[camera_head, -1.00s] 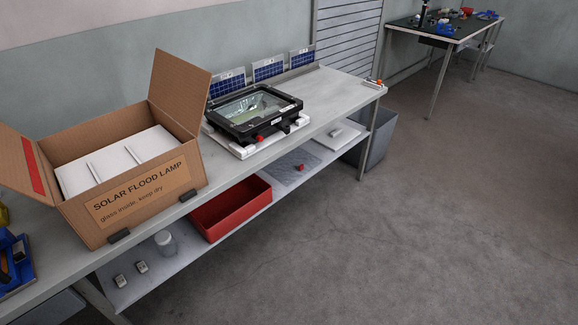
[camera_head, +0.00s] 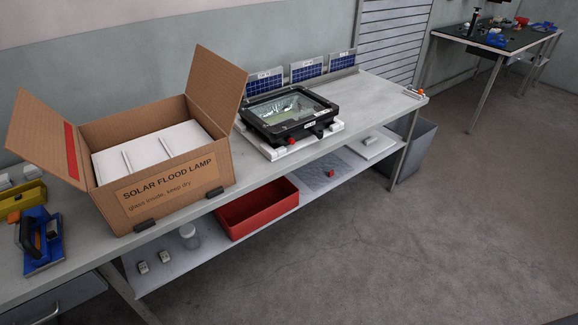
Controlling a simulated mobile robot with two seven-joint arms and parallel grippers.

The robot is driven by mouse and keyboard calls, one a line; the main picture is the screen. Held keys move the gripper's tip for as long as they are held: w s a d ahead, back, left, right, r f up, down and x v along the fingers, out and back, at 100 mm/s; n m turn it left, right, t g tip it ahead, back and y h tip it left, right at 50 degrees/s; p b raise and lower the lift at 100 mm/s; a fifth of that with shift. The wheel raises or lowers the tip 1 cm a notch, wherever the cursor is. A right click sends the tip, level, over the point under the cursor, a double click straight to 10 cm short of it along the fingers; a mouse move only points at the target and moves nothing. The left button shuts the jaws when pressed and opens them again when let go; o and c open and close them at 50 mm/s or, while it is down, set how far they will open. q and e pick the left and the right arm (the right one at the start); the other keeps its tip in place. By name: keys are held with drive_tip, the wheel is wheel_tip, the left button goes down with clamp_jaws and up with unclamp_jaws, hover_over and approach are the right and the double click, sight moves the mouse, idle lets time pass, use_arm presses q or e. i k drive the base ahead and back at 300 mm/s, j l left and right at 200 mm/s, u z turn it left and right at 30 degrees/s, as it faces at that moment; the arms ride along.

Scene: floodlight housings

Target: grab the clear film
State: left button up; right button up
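A black floodlight housing (camera_head: 262,118) lies on a white pad (camera_head: 283,150) on the bench. Inside its frame is a shiny, see-through, crinkled-looking surface (camera_head: 292,106); I cannot tell whether this is the clear film or glass. Neither of my grippers is in view.
An open carton (camera_head: 170,185) with white inserts stands on the bench (camera_head: 375,97), left of the housing. A red bin (camera_head: 258,207) sits on the shelf below. A blue tool (camera_head: 42,240) lies far left. A grey waste bin (camera_head: 415,150) stands past the bench's right end. The floor in front is clear.

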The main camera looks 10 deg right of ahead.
sight(317, 175)
drive_tip(key=i+l+u, duration=0.2)
drive_tip(key=l+u, duration=0.15)
drive_tip(key=l, duration=0.15)
drive_tip(key=i+l+u, duration=0.2)
drive_tip(key=l+u, duration=0.2)
drive_tip(key=l, duration=0.8)
drive_tip(key=i+l, duration=0.1)
drive_tip(key=l, duration=0.6)
drive_tip(key=i+l+u, duration=0.1)
drive_tip(key=l, duration=0.65)
drive_tip(key=i+l, duration=0.15)
drive_tip(key=l, duration=0.55)
drive_tip(key=i+l, duration=0.1)
drive_tip(key=l, duration=0.65)
drive_tip(key=i+l+u, duration=0.1)
drive_tip(key=l, duration=0.65)
